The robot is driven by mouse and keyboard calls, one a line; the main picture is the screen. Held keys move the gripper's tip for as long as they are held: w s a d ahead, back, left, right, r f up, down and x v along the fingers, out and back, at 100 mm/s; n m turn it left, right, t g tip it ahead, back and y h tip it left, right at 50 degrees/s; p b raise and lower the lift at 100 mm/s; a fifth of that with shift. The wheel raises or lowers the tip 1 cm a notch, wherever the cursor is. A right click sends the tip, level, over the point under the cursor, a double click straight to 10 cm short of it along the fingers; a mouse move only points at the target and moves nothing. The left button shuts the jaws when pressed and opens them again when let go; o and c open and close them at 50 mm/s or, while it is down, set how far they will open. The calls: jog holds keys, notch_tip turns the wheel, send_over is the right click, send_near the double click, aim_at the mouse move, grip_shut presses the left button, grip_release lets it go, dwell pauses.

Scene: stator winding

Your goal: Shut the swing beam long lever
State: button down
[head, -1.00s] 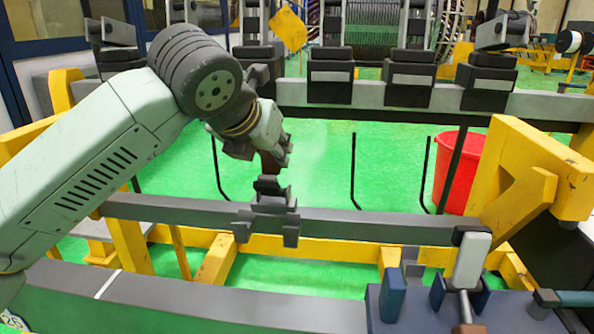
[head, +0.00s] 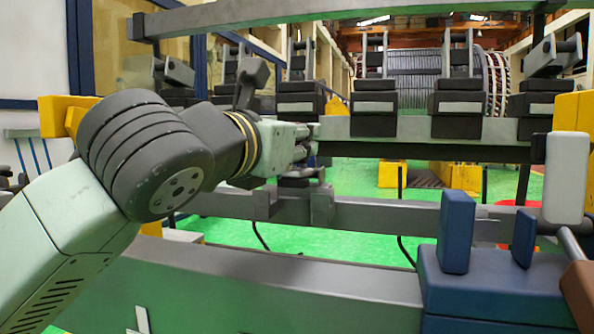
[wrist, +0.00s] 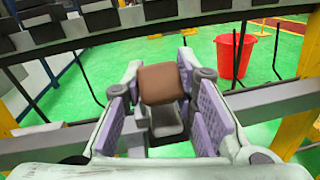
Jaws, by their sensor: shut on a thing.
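In the wrist view, a brown block-shaped handle (wrist: 162,84) sits between the two lilac-padded fingers of my gripper (wrist: 160,98), which is shut on it. It looks like the end of the long lever; a grey part shows just below it. In the head view, my gripper (head: 306,146) is just above the dark clamp (head: 300,182) on the grey swing beam (head: 385,215). The handle is hidden there behind my gripper, so the lever's exact angle cannot be told. The beam runs across the view and also shows in the wrist view (wrist: 270,101).
A blue fixture (head: 490,275) with a white-ended lever (head: 565,178) stands at the front right. A grey rail with several black blocks (head: 375,102) runs behind the beam. A red bucket (wrist: 234,56) stands on the green floor. A wide grey bar (head: 270,285) crosses the front.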

jog(key=shift+s+f+t+b, duration=0.15)
jog(key=shift+f+t+b, duration=0.25)
jog(key=shift+f+b, duration=0.05)
jog(key=shift+s+f+b, duration=0.15)
jog(key=shift+b, duration=0.5)
jog(key=shift+s+f+b, duration=0.15)
jog(key=shift+b, duration=0.2)
jog(key=c, duration=1.3)
grip_release()
jog(key=shift+a, duration=0.15)
jog(key=v, duration=1.2)
jog(key=shift+r, duration=0.3)
